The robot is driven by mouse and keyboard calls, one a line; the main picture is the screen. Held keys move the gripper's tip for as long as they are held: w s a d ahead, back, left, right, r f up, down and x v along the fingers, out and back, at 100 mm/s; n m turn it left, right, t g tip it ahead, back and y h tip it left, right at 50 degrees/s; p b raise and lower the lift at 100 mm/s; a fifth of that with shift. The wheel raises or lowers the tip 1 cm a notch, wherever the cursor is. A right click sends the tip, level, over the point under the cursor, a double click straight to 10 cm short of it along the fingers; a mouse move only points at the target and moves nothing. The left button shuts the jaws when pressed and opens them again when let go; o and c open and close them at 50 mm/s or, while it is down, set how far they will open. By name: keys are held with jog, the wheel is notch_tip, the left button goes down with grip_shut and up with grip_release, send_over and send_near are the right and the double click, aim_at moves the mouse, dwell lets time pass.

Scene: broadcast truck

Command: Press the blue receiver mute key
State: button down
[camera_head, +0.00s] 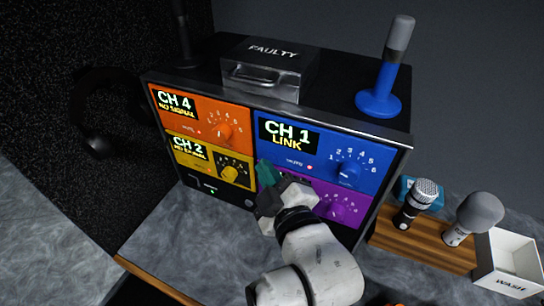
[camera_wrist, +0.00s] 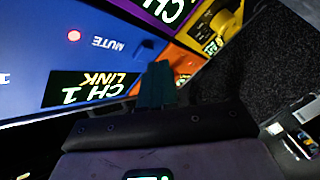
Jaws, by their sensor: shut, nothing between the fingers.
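The blue receiver (camera_head: 375,155) is the upper right module of the rack, with a display reading CH 1 LINK and a numbered knob. A small red round spot (camera_head: 310,167) sits beside its MUTE label; I cannot tell if it is the key itself or a lamp. In the wrist view the blue panel (camera_wrist: 40,70) fills the upper left, upside down, with the red spot (camera_wrist: 74,36) by the word MUTE. My gripper (camera_head: 265,174) is shut and empty, its teal fingers just left of and below the CH 1 display. The fingers (camera_wrist: 158,80) lie right of the red spot in the wrist view.
Orange (camera_head: 200,122), yellow (camera_head: 190,158) and purple (camera_head: 345,211) receivers surround the blue one. A case marked FAULTY (camera_head: 270,65) and a blue-based microphone stand (camera_head: 378,102) stand on the rack. A wooden holder (camera_head: 425,245) with microphones and a WASH bin (camera_head: 505,270) are at right.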

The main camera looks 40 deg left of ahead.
jog(key=shift+w, duration=0.1)
jog(key=shift+w+a, duration=0.1)
jog(key=shift+w, duration=0.3)
dwell(0.7)
jog(key=shift+s, duration=0.55)
jog(key=s+d+p, duration=0.1)
jog(key=s, duration=0.4)
jog(key=shift+s+d, duration=0.3)
jog(key=shift+s, duration=0.1)
dwell(0.6)
